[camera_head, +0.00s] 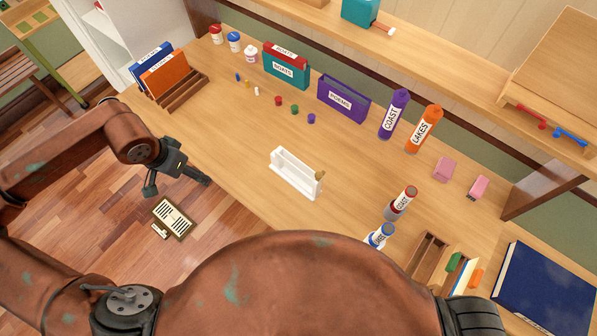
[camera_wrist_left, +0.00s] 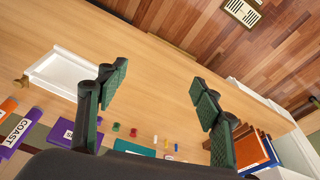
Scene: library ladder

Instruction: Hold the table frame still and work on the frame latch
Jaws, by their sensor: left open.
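The white table frame (camera_head: 292,180) stands on the middle of the wooden table, near its front edge. A small brass-coloured latch (camera_head: 320,175) sits at its right end. In the left wrist view the frame (camera_wrist_left: 62,75) lies to the left, with the brass piece (camera_wrist_left: 20,83) at its far left. My left gripper (camera_head: 178,187) is open and empty, left of the frame and apart from it, by the table's front edge. Its two spread fingers also show in the left wrist view (camera_wrist_left: 157,95). My right gripper is not in view.
Labelled boxes (camera_head: 343,98), bottles (camera_head: 393,114) and small coloured pegs (camera_head: 294,109) stand towards the back. A folder rack (camera_head: 185,90) is at the left. Table around the frame is clear.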

